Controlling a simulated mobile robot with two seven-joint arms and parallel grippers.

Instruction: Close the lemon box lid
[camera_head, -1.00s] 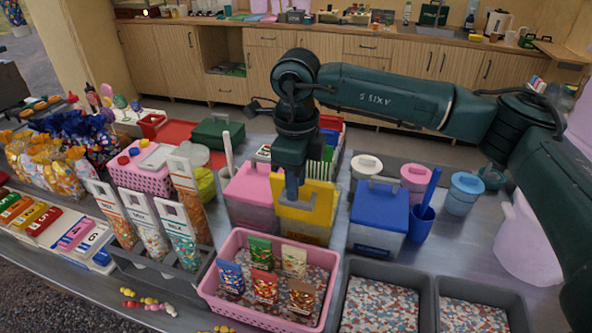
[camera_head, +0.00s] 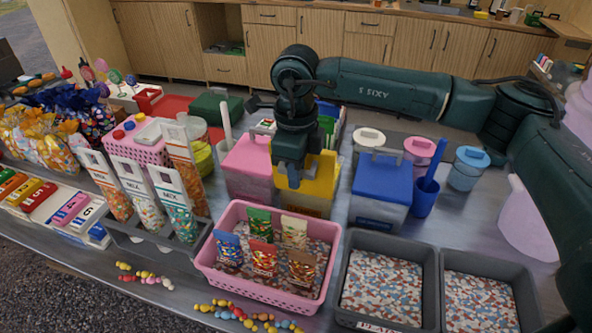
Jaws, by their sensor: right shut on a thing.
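The lemon box (camera_head: 308,206) stands on the counter between a pink-lidded box and a blue-lidded box. Its yellow lid (camera_head: 322,174) lies over the box top, partly hidden behind my right gripper; I cannot tell whether it sits fully flush. My right gripper (camera_head: 293,184) points down at the front left part of the lid and is shut on it. The gripped part itself is hidden by the fingers. My left gripper is not in view.
The pink-lidded box (camera_head: 246,155) is close on the left and the blue-lidded box (camera_head: 382,180) close on the right. A pink basket (camera_head: 207,262) of packets stands in front. A blue cup (camera_head: 424,199) with a scoop stands farther right.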

